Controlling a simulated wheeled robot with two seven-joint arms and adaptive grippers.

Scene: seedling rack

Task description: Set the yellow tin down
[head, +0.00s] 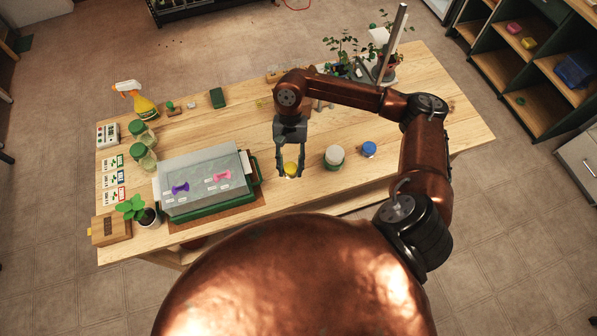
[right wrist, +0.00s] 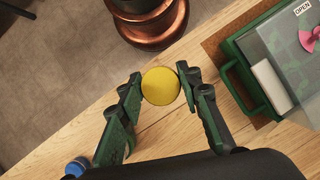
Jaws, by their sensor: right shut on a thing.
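The yellow tin (head: 290,169) is between the fingers of my right gripper (head: 290,172), over the front part of the wooden table in the head view. In the right wrist view the tin's round yellow top (right wrist: 160,86) sits between the two fingertips of the right gripper (right wrist: 161,88), which is shut on it. I cannot tell whether the tin's underside touches the table. My left gripper does not show in either view.
A green-and-white jar (head: 334,157) and a blue-lidded jar (head: 369,149) stand right of the gripper. A green tray with a clear cover (head: 205,165) stands to the left. Bare wooden tabletop (head: 245,125) lies behind the gripper.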

